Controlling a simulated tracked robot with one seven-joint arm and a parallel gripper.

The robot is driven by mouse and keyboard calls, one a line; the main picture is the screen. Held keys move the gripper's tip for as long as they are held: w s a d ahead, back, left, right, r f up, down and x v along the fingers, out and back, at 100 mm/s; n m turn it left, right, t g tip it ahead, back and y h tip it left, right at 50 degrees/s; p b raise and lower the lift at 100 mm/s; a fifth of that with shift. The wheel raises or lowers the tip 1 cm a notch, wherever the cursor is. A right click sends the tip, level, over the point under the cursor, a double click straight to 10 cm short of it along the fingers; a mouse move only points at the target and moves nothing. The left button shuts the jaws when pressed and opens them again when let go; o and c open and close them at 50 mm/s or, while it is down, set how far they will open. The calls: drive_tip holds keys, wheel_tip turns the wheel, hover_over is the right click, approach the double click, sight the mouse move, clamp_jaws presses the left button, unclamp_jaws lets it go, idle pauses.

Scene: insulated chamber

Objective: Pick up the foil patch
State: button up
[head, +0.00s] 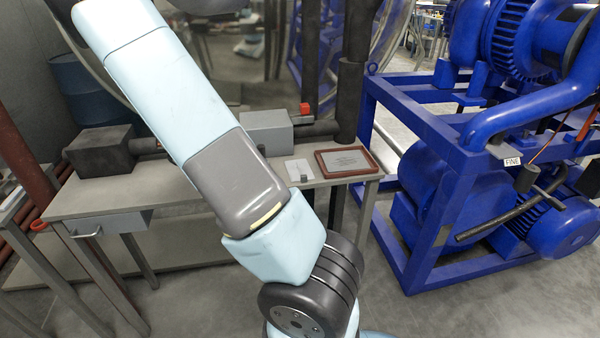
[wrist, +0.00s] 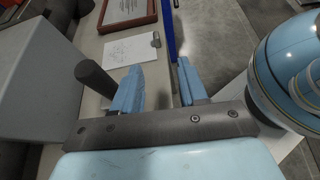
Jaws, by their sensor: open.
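I cannot make out a thing that is surely the foil patch in either view. A pale card with a sketch on it (wrist: 130,51) lies flat on the bench beyond my fingers in the wrist view; it also shows beside my arm in the head view (head: 297,169). A small grey piece (wrist: 156,40) sits at the card's right edge. My gripper (wrist: 160,78) is open, with two blue fingers apart and nothing between them. It is above the bench, near its edge. In the head view my arm crosses the bench and the gripper cannot be seen.
A brown-red frame with a printed sheet (head: 346,161) lies at the bench's right end. A grey box (wrist: 35,75) and a dark rod (wrist: 95,78) stand left of my fingers. A blue machine frame (head: 420,120) stands right of the bench. A pale flat surface (wrist: 283,150) shows lower right.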

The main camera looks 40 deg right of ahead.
sight(302, 176)
drive_tip(key=shift+w+d+f+n+h, duration=0.1)
drive_tip(key=shift+d+f+n+h, duration=0.15)
drive_tip(key=shift+d+n+h, duration=0.05)
drive_tip(key=shift+d+f, duration=0.15)
drive_tip(key=shift+d, duration=0.15)
drive_tip(key=x, duration=1.3)
drive_tip(key=shift+s+a, duration=0.1)
drive_tip(key=shift+s, duration=0.2)
drive_tip(key=shift+c, duration=0.4)
clamp_jaws()
